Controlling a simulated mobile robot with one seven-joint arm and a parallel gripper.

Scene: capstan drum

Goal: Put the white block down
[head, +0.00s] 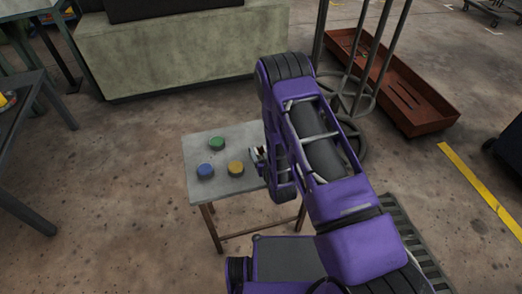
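My gripper (257,154) is at the right side of a small grey table (198,145), low over or near its top. It is small in view and partly covered by my purple arm. A small whitish patch (259,148) shows at the gripper; it may be the white block, but I cannot tell whether it is held. I cannot make out the finger opening. No other white block shows on the visible part of the tabletop.
On the table are a green disc (217,143), a blue disc (205,170) and an orange-yellow disc (235,168). The table's front left corner is bare. A metal stand (357,95) and a long rust-red tray (424,116) are behind my arm. A dark bench (22,112) is at left.

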